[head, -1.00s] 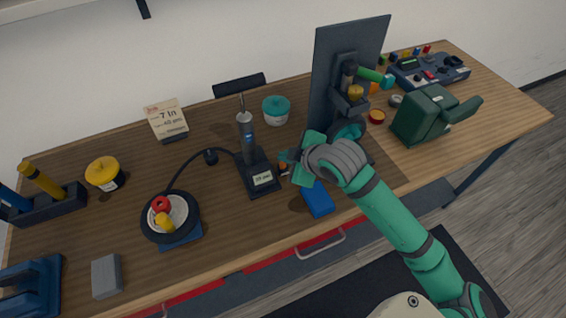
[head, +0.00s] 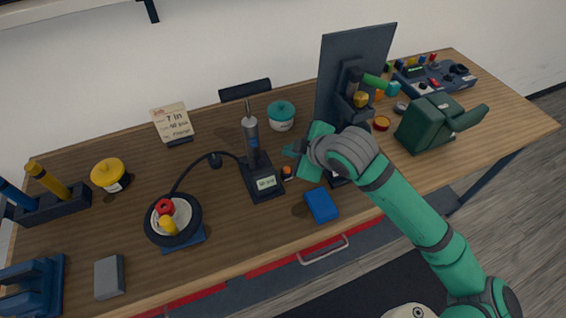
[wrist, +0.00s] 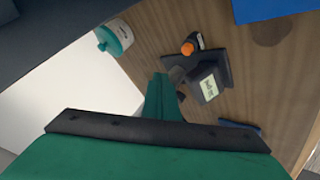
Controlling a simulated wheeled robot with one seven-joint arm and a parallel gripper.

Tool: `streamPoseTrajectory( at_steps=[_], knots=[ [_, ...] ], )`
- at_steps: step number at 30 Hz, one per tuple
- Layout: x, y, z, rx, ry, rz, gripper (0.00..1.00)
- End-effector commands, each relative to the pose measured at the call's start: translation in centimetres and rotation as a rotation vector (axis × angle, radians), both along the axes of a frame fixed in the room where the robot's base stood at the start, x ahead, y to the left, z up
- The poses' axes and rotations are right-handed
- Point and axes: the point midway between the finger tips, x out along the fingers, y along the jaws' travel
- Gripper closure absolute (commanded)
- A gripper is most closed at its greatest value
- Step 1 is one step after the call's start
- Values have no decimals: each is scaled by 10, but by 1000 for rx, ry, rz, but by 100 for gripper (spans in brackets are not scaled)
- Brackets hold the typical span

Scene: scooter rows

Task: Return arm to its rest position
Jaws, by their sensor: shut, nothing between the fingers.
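My green arm reaches in from the lower right over the workbench. My gripper (head: 294,150) is above the bench, just left of the dark upright panel and right of the black stand with a small display (head: 266,184). In the wrist view the gripper's green fingers (wrist: 161,88) are together with nothing between them. The wrist view also shows the stand's display (wrist: 208,88) and an orange-tipped item (wrist: 188,47) beyond the fingers.
The dark panel (head: 350,65) stands right beside my gripper. A blue block (head: 321,205) lies below my arm. A teal-lidded jar (head: 281,116), a green machine (head: 430,122) and a tyre-like ring (head: 173,220) stand around.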

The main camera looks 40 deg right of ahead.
Motion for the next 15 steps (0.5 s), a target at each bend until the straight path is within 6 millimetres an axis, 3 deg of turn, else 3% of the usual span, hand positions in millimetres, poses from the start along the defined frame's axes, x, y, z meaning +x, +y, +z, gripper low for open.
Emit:
streamPoseTrajectory(
  at_steps=[9,15],
  knots=[
    [-3,-4,-1,-5,-4,-7,100],
    [-31,-37,-14,-74,-46,-67,100]
  ],
)
